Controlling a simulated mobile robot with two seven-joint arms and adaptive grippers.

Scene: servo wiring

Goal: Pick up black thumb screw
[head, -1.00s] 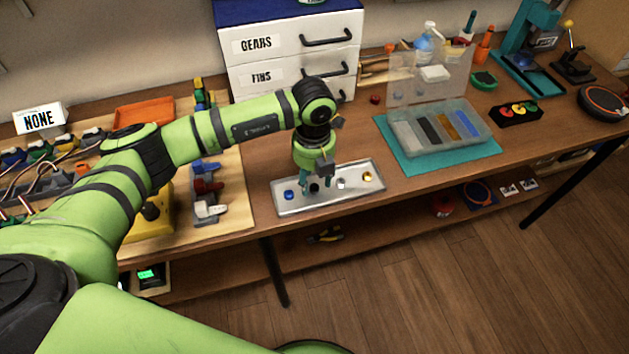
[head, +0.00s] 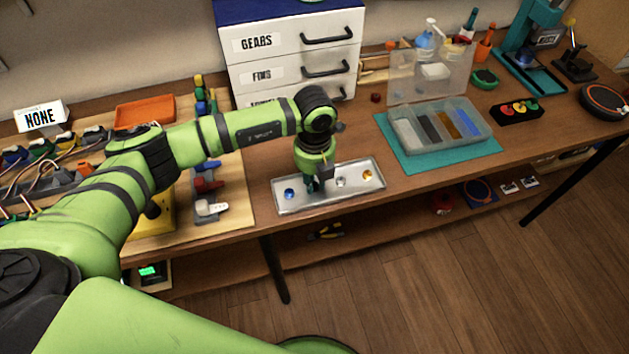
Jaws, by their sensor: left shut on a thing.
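A silver tray (head: 308,207) lies near the front edge of the workbench. A blue thumb screw (head: 289,194), a silver one (head: 340,181) and a gold one (head: 367,175) stand in it in a row. My left gripper (head: 317,188) points down over the tray between the blue and silver screws. It is shut on the black thumb screw, which its fingers largely hide. I cannot tell whether the screw is clear of the tray floor. My right gripper is not in view.
A clear compartment box (head: 398,118) with its lid raised stands on a teal mat (head: 420,164) to the right. A white drawer unit (head: 284,60) stands behind the arm. Connectors on a wooden board (head: 233,210) lie to the left. Bench between tray and mat is clear.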

